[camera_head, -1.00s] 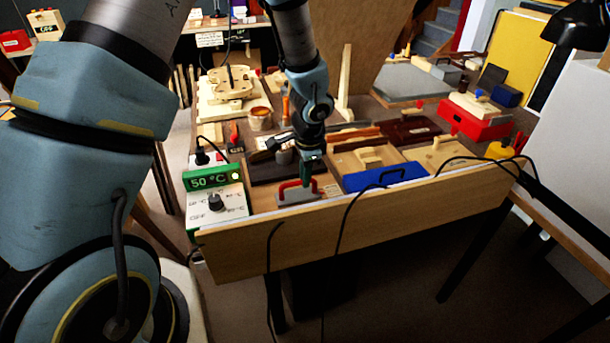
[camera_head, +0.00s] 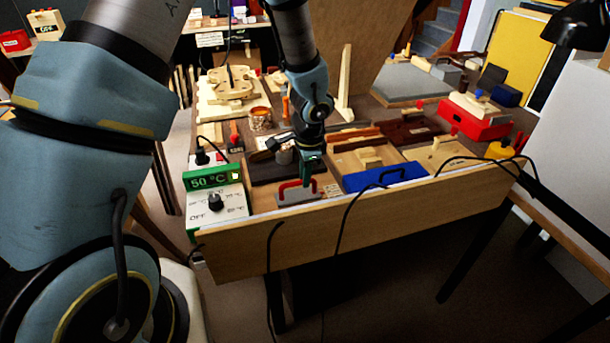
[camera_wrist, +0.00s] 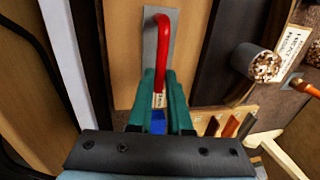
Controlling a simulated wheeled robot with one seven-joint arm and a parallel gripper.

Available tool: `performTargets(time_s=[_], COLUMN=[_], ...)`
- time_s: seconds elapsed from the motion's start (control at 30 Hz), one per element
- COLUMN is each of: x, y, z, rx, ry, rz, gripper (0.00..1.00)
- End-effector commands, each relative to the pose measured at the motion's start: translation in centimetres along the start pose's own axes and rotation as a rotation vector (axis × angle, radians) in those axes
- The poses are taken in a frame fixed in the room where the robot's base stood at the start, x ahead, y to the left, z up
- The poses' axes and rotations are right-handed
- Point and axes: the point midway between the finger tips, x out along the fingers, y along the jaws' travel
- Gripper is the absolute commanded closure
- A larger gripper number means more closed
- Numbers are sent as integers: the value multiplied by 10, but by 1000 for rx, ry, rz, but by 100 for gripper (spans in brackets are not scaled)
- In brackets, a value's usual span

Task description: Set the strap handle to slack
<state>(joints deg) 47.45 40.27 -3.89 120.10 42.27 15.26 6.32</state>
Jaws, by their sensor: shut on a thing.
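The strap handle is a red bar (camera_head: 287,187) on a pale grey base plate (camera_head: 298,198), near the front edge of the bench, right of the green control box. In the wrist view the red bar (camera_wrist: 162,45) runs from the grey plate (camera_wrist: 151,50) at the top down to between my green fingers. My gripper (camera_head: 307,182) is shut on its near end in the wrist view (camera_wrist: 159,88).
The control box (camera_head: 213,178) showing 50 °C stands left. A blue tool or box lid (camera_head: 385,178) lies right. The wooden front board (camera_head: 370,219) rises along the edge, with black cables over it. A round holder (camera_wrist: 250,62) is nearby.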

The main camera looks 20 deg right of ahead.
Motion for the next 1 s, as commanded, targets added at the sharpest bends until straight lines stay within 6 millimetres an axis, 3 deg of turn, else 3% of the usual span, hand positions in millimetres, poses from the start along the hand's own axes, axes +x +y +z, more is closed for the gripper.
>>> performTargets(time_s=[0.17,0.43,0.77,0.8,1.0], x=[0,8,10,10,10], y=[-7,-50,-56,-56,-55], z=[0,0,0,0,0], rx=[-3,-4,-1,-2,-1], ry=[0,1,3,3,2], rz=[-1,0,-5,-6,-4], gripper=[100,100,100,78,56])
